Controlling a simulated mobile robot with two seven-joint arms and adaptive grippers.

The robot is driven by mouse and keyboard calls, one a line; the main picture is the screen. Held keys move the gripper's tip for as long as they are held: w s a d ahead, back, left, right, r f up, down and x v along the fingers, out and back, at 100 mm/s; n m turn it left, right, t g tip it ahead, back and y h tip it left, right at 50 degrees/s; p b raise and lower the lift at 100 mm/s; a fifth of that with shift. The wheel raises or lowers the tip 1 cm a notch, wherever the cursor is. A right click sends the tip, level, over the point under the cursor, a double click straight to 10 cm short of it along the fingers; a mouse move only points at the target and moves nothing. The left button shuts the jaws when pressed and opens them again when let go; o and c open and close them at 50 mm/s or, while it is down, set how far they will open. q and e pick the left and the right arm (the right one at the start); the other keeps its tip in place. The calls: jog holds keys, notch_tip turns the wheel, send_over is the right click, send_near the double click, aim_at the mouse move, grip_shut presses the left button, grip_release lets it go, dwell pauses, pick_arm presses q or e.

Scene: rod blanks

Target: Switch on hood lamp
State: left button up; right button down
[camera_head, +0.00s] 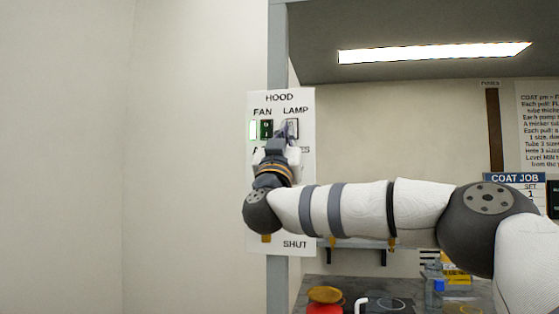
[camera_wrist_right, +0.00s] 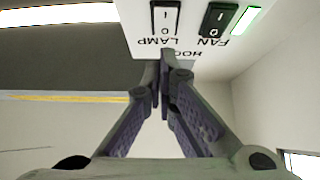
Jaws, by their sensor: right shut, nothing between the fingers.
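The white hood panel (camera_head: 281,225) carries a FAN switch (camera_head: 266,129) and a LAMP switch (camera_head: 293,128). In the right wrist view the lamp switch (camera_wrist_right: 165,17) has a pale face and the fan switch (camera_wrist_right: 214,20) is black. A green-edged bright indicator (camera_wrist_right: 247,19) sits beside the fan switch. My right gripper (camera_head: 284,133) is shut and empty, its tips at the lower part of the lamp switch in the head view; contact cannot be told. The shut fingers also show in the right wrist view (camera_wrist_right: 164,75). The strip light (camera_head: 435,52) under the hood glows white. My left gripper is out of view.
My right forearm hides the panel's middle labels. A grey post (camera_head: 278,50) stands behind the panel. Below right, a counter holds a red jar with an amber lid (camera_head: 326,295) and a dark-topped device (camera_head: 385,304). The wall at left is bare.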

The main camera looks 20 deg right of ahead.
jog(key=s+a+f, duration=0.3)
jog(key=s+f, duration=0.1)
jog(key=f, duration=0.4)
jog(key=shift+s, duration=0.15)
